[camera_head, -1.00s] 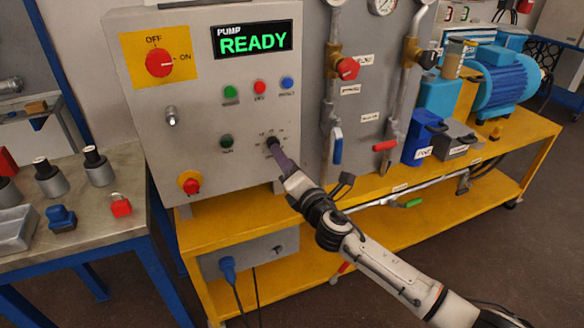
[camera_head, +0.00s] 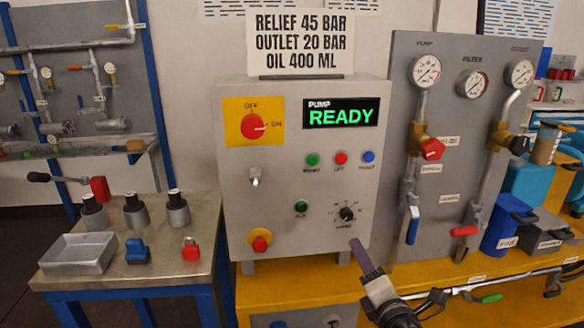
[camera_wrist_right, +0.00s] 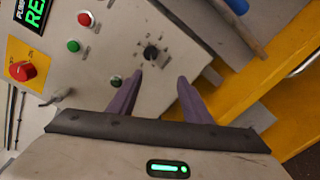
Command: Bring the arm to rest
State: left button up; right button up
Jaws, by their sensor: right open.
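My right gripper (camera_head: 356,245) is in front of the lower right of the grey control box, below the black rotary knob (camera_head: 347,213). The right wrist view shows its two purple fingers (camera_wrist_right: 160,78) apart with nothing between them. The knob (camera_wrist_right: 151,53) stands a little beyond the fingertips there, and the fingers look clear of it. The forearm runs out of the bottom of the head view. My left gripper is not in view.
The grey control box (camera_head: 232,185) shows a green READY display (camera_head: 341,113). Pipes with gauges and a red-handled valve (camera_head: 464,231) stand to the right. A bench (camera_head: 205,238) with a metal tray (camera_head: 78,256) is at the left.

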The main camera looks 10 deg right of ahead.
jog(key=s+a+f+m+g, duration=0.3)
jog(key=s+f+m+g, duration=0.2)
jog(key=s+f+m, duration=0.9)
jog(key=s+a+f+m+g+y, duration=0.1)
jog(key=s+f+m, duration=0.3)
jog(key=s, duration=0.5)
jog(key=s+f+m+g, duration=0.2)
jog(key=s+f+m, duration=0.2)
jog(key=s+f, duration=0.4)
jog(key=shift+s+a+f+g+y, duration=0.15)
jog(key=shift+s+a+g+y, duration=0.25)
jog(key=shift+s, duration=0.65)
jog(key=shift+c, duration=0.6)
